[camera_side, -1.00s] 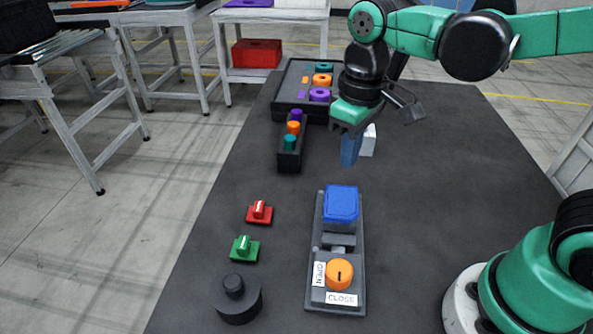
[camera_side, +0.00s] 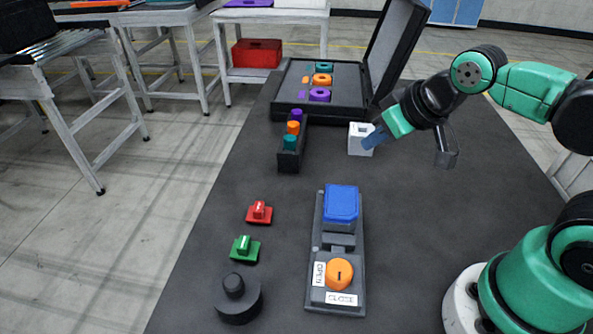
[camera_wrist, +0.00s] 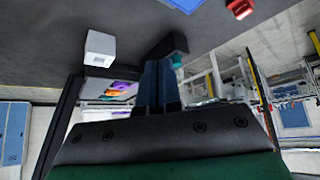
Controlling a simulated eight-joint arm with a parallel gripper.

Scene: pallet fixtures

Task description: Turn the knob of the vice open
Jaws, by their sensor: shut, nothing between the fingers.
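The vice (camera_side: 316,296) lies on the dark table in the side view, with a blue block (camera_side: 341,203) at its far end. Its orange knob (camera_side: 339,273) is at the near end, between labels reading OPEN (camera_side: 318,273) and CLOSE (camera_side: 341,298). My gripper (camera_side: 370,142), with blue fingers, is up and to the right of the vice, well apart from it, tilted down to the left. The fingers are shut and empty, and in the side view they overlap the white block.
A white block (camera_side: 359,143) stands behind the vice. A black holder (camera_side: 289,160) with coloured pieces and an open black case (camera_side: 300,106) are further back. Red (camera_side: 259,212) and green (camera_side: 245,248) switches and a black round knob (camera_side: 236,298) lie left of the vice.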

